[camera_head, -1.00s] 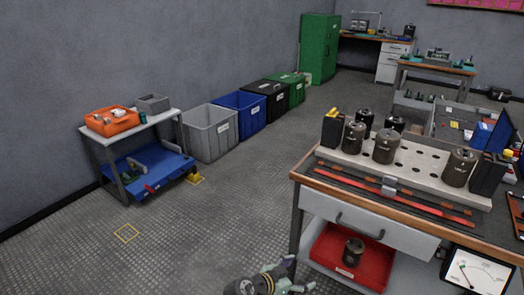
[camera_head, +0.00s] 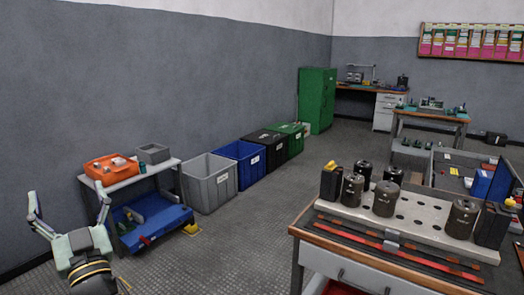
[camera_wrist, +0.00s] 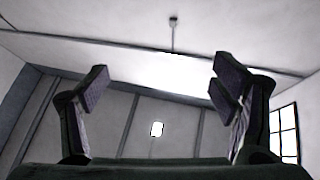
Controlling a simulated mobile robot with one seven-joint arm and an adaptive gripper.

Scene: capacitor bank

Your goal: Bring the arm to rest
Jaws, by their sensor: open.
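My gripper (camera_head: 70,208) is raised at the lower left of the head view, with its fingers pointing up and spread apart. It is open and empty. In the wrist view its two fingers (camera_wrist: 160,85) stand wide apart, with only the ceiling, wall and a lamp behind them. In the head view it appears in front of the small side table and the wall, touching nothing that I can see. Most of my arm is below the picture.
A workbench (camera_head: 350,258) with a holed plate (camera_head: 425,222) carrying several dark capacitors (camera_head: 386,199) stands at right. A side table (camera_head: 140,177) holds an orange case (camera_head: 110,168). Bins (camera_head: 210,183) line the wall, with a green cabinet (camera_head: 317,100) behind. Floor between bins and bench is clear.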

